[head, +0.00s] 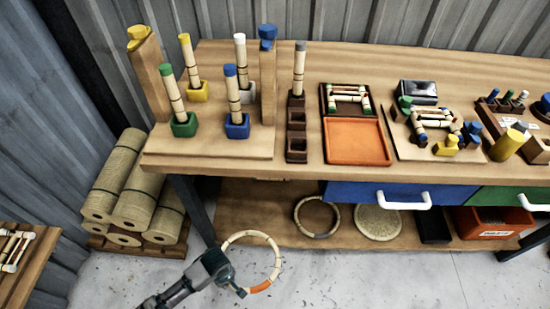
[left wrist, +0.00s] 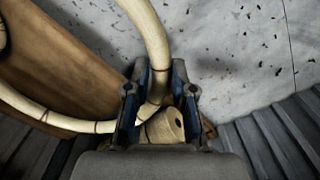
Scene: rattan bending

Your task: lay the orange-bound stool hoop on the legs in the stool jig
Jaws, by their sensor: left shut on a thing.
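The stool hoop (head: 276,262), a pale rattan ring with an orange binding (head: 260,287) at its lower right, is in front of the bench's left part. My left gripper (head: 232,279) is shut on its near left side. In the left wrist view, the hoop (left wrist: 146,27) passes between the jaws of that gripper (left wrist: 158,95); the orange binding does not show there. The stool jig (head: 160,141) stands on the bench's left end. Several upright legs (head: 242,68) stand in its coloured sockets, between a yellow-topped post (head: 149,75) and a blue-topped post (head: 268,80). The hoop is apart from the legs.
Right of the jig stand a dark block (head: 297,145) holding one upright rod, an orange tray (head: 357,141) and a board of small parts (head: 440,147). Another hoop (head: 317,232) lies on the lower shelf. Rattan rolls (head: 140,190) are stacked left of the bench.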

